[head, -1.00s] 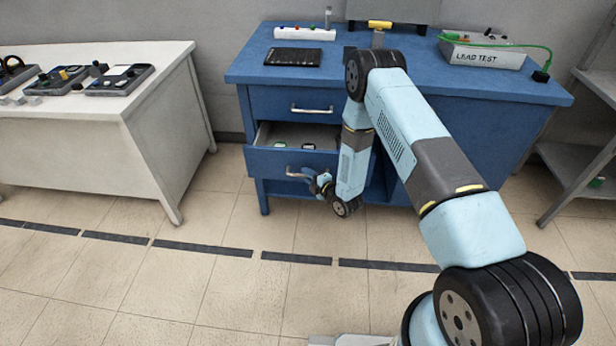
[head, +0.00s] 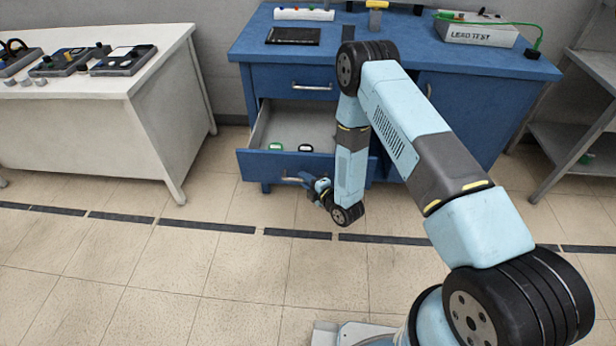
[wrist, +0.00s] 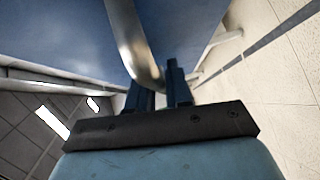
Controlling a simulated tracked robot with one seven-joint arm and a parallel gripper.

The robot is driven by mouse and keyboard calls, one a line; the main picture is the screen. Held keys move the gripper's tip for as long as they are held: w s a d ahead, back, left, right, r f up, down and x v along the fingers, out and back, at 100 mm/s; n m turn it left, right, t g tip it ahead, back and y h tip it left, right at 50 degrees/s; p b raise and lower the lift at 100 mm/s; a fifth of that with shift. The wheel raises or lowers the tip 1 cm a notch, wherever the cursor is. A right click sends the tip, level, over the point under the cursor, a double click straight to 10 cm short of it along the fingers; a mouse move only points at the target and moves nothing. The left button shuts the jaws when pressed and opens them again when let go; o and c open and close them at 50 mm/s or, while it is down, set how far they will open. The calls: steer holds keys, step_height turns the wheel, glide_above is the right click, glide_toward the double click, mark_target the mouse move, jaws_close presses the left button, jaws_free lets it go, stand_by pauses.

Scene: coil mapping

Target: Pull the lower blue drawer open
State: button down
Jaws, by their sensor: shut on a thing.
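The lower blue drawer (head: 258,166) stands pulled out of the blue desk in the head view. Inside it lie a green-and-white item (head: 275,147) and a black-and-white item (head: 305,148) near its front. My gripper (head: 300,180) is at the drawer's front, shut on the metal handle. In the wrist view the curved handle (wrist: 133,45) runs down between the two dark fingers of my gripper (wrist: 160,85), with the blue drawer front behind it. My arm hides the right part of the drawer.
The upper blue drawer (head: 275,82) is closed. The desk top (head: 345,45) holds a black pad (head: 293,36) and a lead test box (head: 475,33). A white table (head: 120,85) stands at the left and a grey shelf (head: 575,125) at the right. Floor in front is clear.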

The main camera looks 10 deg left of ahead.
steer(key=shift+s+d+f, duration=0.15)
steer(key=shift+s+f, duration=0.05)
steer(key=c, duration=1.4)
jaws_free()
steer(key=shift+o, duration=1.3)
steer(key=shift+w, duration=0.1)
steer(key=shift+r, duration=0.1)
steer(key=v, duration=1.3)
steer(key=shift+s+d, duration=0.2)
steer(key=shift+w+r, duration=0.1)
steer(key=shift+r, duration=0.05)
